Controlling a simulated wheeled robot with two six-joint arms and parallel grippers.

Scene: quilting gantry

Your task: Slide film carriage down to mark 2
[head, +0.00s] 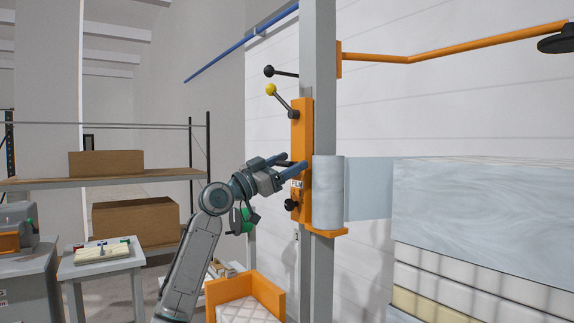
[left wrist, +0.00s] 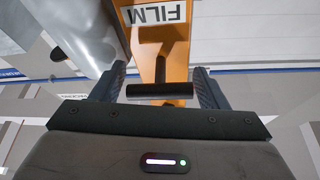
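The orange film carriage (head: 306,150) sits on a grey upright post (head: 319,60) and carries a pale blue film roll (head: 328,192). A strip of film runs right from the roll to a wrapped stack. In the left wrist view its label reads FILM (left wrist: 157,12). A black T-shaped handle (left wrist: 160,90) sticks out from the carriage. My left gripper (head: 293,165) is at the carriage; its fingers (left wrist: 163,82) are apart, one on each side of the handle, with no clear grip on it. A mark 1 (head: 297,237) shows below the carriage. Mark 2 cannot be made out. My right gripper is out of view.
A yellow-knobbed lever (head: 271,90) and a black-knobbed lever (head: 269,71) stick out left near the carriage top. The wrapped stack (head: 480,215) stands to the right. An orange-sided bin (head: 264,287) is below the arm. Shelves with boxes (head: 106,163) stand at left.

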